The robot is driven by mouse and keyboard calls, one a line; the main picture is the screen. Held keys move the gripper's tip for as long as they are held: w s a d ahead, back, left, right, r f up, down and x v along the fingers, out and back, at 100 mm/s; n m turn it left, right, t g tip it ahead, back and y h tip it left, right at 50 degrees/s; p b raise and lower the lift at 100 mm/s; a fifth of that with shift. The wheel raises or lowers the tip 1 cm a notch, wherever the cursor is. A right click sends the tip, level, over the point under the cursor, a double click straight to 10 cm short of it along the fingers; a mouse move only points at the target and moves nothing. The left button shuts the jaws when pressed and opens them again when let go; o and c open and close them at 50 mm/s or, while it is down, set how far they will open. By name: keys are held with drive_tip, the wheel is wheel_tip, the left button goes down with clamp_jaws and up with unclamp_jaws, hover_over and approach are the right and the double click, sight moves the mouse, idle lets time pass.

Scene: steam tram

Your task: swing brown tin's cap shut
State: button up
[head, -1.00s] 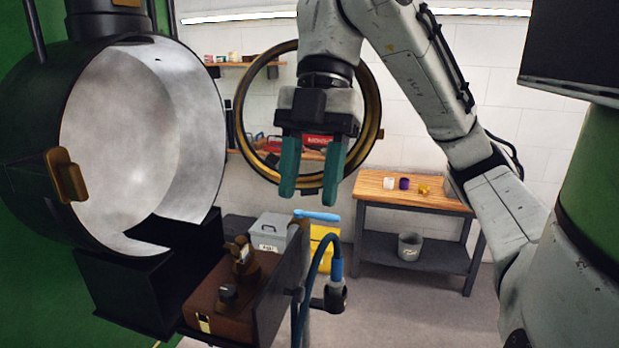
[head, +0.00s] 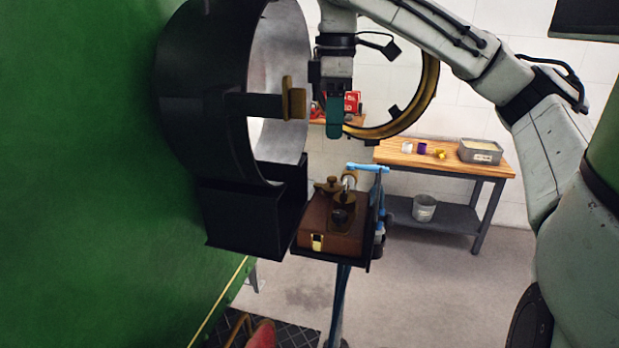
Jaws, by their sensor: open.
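The brown tin (head: 330,238) appears as a box-shaped brown body with a brass plate on its front. It sits on a black tray at lower centre. Brown and dark fittings (head: 342,200) stand up from its top; the cap appears to be among them, but its exact angle is too small to tell. My gripper (head: 334,130), with teal fingers, is above the tin and apart from it, pointing down. It is seen nearly side-on, so one finger largely hides the other. It is open and holds nothing visible.
A large black lamp housing (head: 205,90) with a brass latch stands left of my gripper. A brass-rimmed ring (head: 425,95) is behind it on the right. A blue-handled thing (head: 368,168) is close behind the tin. A wooden-topped workbench (head: 460,160) stands farther back.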

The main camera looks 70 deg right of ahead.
sight(332, 177)
wheel_tip(332, 177, down, 11)
drive_tip(key=shift+d+r+p, duration=0.1)
drive_tip(key=shift+p, duration=0.35)
drive_tip(key=shift+c, duration=0.3)
clamp_jaws()
